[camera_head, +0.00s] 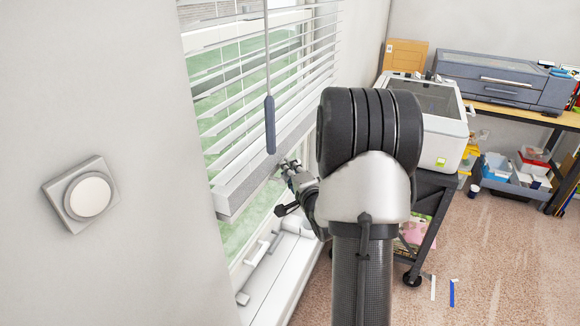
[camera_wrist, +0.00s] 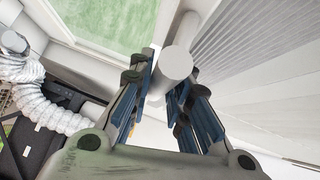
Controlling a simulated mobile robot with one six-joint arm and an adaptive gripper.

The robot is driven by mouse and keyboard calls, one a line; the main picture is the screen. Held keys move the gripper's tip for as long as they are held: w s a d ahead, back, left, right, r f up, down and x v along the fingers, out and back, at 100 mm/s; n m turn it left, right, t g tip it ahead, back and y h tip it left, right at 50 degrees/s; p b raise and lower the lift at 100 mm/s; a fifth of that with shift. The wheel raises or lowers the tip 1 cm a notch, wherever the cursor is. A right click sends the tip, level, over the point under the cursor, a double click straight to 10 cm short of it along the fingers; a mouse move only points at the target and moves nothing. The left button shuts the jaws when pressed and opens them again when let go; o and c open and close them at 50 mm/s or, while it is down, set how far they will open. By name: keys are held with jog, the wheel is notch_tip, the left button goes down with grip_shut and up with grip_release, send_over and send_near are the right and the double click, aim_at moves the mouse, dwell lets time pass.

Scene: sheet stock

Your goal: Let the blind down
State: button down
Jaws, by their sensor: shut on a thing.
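The white slatted blind (camera_head: 235,196) hangs part way down the window in the head view. Its bottom rail is above the sill, with open slats over it. A cord with a dark grey pull (camera_head: 270,125) hangs in front. My gripper (camera_head: 287,168) is at the bottom rail's far part, partly hidden by my arm. In the wrist view, my gripper (camera_wrist: 170,72) is shut on a pale grey round-ended bar (camera_wrist: 176,62) between its blue-padded fingers. The blind's slats (camera_wrist: 240,50) lie beside it on the right. How the bar joins the blind is unclear.
The window sill (camera_head: 275,285) and window latches (camera_head: 262,250) are below the blind. A round wall switch (camera_head: 88,196) is at left. A printer (camera_head: 430,115) on a dark cart stands beyond my arm. A white ribbed hose (camera_wrist: 50,98) shows at left in the wrist view.

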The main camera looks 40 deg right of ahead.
notch_tip(320, 180, down, 44)
jog(key=b, duration=1)
jog(key=shift+f, duration=0.2)
jog(key=shift+a, duration=0.15)
jog(key=c, duration=1.7)
grip_release()
jog(key=shift+f, duration=0.1)
jog(key=shift+o, duration=1.1)
jog(key=shift+w, duration=0.1)
jog(key=v, duration=1.2)
